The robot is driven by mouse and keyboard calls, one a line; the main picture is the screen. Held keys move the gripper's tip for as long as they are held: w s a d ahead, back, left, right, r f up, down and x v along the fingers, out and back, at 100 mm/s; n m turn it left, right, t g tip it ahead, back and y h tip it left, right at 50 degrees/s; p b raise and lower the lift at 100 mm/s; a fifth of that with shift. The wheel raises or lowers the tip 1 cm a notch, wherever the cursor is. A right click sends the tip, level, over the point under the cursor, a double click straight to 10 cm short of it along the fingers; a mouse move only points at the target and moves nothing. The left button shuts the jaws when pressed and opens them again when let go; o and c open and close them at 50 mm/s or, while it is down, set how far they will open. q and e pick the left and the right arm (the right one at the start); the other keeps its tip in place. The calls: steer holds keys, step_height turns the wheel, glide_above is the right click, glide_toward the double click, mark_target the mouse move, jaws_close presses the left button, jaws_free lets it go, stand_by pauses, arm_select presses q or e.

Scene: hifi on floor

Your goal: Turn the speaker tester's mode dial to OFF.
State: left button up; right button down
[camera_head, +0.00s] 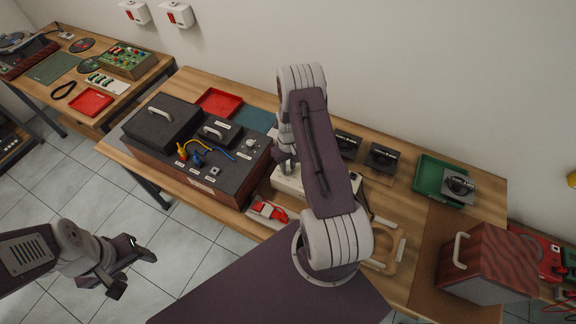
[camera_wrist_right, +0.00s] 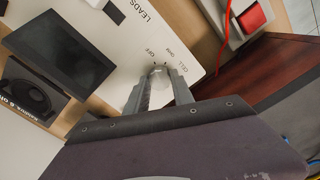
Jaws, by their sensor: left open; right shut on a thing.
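The speaker tester (camera_wrist_right: 122,62) is a white-topped box with a dark screen (camera_wrist_right: 62,53) in the right wrist view. In the head view its white body (camera_head: 287,183) shows partly behind my right arm. Its mode dial (camera_wrist_right: 160,70) is a small pale knob with OFF, CELL and another small label printed around it. My right gripper (camera_wrist_right: 161,77) is shut on the dial, one finger on each side. The fingers hide part of the dial, and I cannot tell which label it points to. My left gripper (camera_head: 133,271) is open and empty over the floor at lower left.
A brown-sided hifi unit (camera_head: 197,170) with cables stands left of the tester. A red-and-white switch box (camera_head: 267,210) lies at the front edge. Black speaker units (camera_head: 381,158), a green tray (camera_head: 428,180) and a wooden cabinet (camera_head: 490,262) stand to the right.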

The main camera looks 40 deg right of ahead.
mark_target(288, 167)
steer(key=c, duration=1.1)
jaws_free()
step_height(288, 167, up, 8)
steer(key=shift+r+b, duration=0.1)
steer(key=shift+b, duration=0.85)
steer(key=shift+r, duration=0.45)
